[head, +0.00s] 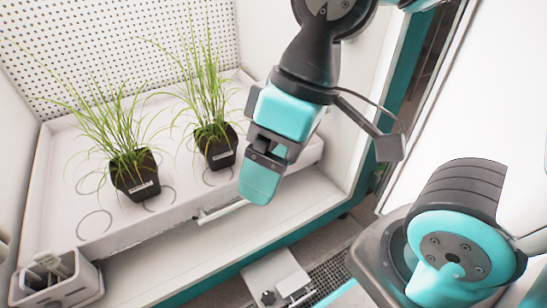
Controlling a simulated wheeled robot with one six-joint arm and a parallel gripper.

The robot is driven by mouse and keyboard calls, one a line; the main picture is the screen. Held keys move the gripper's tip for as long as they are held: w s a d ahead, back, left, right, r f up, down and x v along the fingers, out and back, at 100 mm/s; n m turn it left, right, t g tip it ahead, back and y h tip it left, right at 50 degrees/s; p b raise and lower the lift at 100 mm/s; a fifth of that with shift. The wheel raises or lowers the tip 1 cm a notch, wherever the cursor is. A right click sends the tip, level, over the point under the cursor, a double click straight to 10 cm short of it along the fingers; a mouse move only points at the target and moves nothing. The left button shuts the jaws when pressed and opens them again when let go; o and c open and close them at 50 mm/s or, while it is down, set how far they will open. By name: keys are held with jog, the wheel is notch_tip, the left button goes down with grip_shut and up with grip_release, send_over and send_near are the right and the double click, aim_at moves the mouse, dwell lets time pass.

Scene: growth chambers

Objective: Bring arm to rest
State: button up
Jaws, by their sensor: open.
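My gripper (262,178) hangs from my arm at the upper middle of the head view, in front of the chamber's right side. It is open and nothing shows held in it. Its teal fingertip points down, over the front edge of the white tray (110,238). The gripper is seen nearly side on, so the gap between its fingers is hidden. It is to the right of a dark potted grass plant (217,150) and appears apart from it. My arm is raised and reaches in from the upper right.
A second potted grass plant (135,178) stands farther left on the tray, among empty ring marks. A grey holder (55,282) with tools is at the lower left. A perforated back wall (110,45) and a white side wall enclose the chamber. A white panel (490,90) is at right.

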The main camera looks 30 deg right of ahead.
notch_tip(320, 180, up, 45)
jog(key=p, duration=4.4)
jog(key=shift+f+p, duration=0.15)
jog(key=shift+p, duration=0.2)
jog(key=shift+w, duration=0.1)
jog(key=shift+c, duration=0.2)
